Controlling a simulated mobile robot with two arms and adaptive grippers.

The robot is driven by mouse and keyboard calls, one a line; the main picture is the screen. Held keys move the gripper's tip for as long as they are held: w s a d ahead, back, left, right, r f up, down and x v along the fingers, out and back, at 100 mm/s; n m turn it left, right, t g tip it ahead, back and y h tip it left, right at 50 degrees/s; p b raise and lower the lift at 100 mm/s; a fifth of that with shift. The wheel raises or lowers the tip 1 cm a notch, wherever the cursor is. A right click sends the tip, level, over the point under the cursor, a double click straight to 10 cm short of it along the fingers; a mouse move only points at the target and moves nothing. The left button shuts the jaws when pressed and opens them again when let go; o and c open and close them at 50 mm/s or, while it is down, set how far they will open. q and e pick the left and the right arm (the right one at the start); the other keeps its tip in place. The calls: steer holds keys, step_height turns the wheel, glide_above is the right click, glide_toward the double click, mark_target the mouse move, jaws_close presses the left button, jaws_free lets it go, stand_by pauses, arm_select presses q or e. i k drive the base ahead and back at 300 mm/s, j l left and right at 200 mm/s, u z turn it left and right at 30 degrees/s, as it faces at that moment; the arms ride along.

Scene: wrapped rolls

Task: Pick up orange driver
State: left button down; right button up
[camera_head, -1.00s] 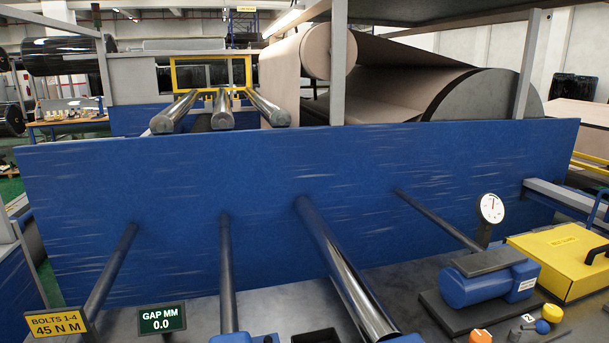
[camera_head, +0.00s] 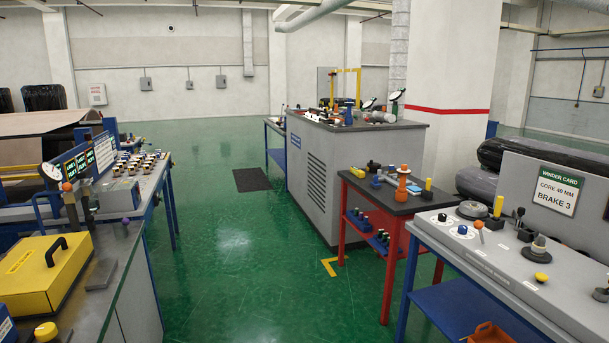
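Several orange items show, and I cannot tell for sure which one is the orange driver. An upright orange tool (camera_head: 402,185) with a wide collar stands on the dark top of the red cart (camera_head: 425,203). A small orange knob (camera_head: 479,225) is on the grey console at the right. Another orange knob (camera_head: 67,187) is at the left bench. Neither of my grippers is in view.
The grey console (camera_head: 510,255) with a winder card (camera_head: 557,192) stands right. A yellow case (camera_head: 40,275) is at left.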

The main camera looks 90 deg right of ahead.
mark_target(402, 188)
steer(key=z, duration=3.4)
steer(key=i+j, duration=0.1)
steer(key=i, duration=0.2)
steer(key=i+j, duration=0.1)
steer(key=i, duration=0.15)
